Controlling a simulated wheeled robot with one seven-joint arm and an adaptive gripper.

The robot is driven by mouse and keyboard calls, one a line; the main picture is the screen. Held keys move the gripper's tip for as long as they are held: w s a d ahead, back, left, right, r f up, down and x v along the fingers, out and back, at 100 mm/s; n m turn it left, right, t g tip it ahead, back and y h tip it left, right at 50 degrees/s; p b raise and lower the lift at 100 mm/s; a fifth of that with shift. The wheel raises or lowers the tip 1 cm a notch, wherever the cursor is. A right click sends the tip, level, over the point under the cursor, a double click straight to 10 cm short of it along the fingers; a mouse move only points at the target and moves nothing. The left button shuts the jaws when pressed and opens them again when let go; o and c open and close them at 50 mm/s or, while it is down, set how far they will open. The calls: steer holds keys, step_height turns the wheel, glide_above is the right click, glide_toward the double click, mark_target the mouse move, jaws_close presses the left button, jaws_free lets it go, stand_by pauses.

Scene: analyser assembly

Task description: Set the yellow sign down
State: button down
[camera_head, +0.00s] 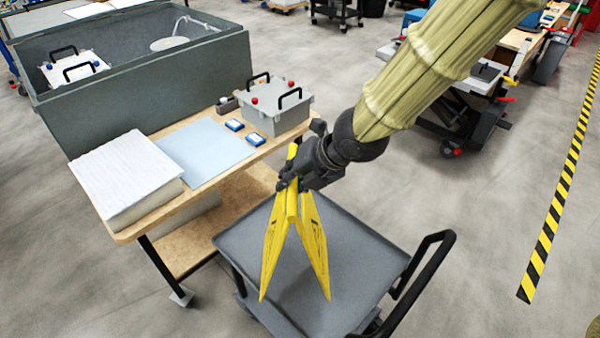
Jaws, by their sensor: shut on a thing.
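The yellow sign (314,245) is a folding A-shaped floor sign, seen nearly edge-on with its two panels spread apart. My gripper (293,180) is shut on the top of the sign. The sign hangs upright in front of the grey cart (368,262) in this view, with its lower edges over the cart's flat top. I cannot tell whether those edges touch the cart. The gripper's fingers partly hide the sign's top.
A wooden workbench (205,190) stands left of the cart, with a white stack (125,175), a grey box with black handles (275,108) and small blue items. The cart's black handle (425,265) rises at right. Yellow-black floor tape (560,190) runs at far right; floor between is clear.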

steer(key=w+d+f+p, duration=0.1)
steer(key=w+f+p, duration=0.3)
steer(key=w, duration=0.8)
steer(key=shift+w+d+f+p, duration=0.2)
steer(key=shift+f+p, duration=0.15)
steer(key=shift+p, duration=0.35)
steer(key=shift+f, duration=0.15)
steer(key=c, duration=1.4)
jaws_free()
steer(key=shift+o, duration=0.2)
steer(key=b+v, duration=0.2)
steer(key=v, duration=1)
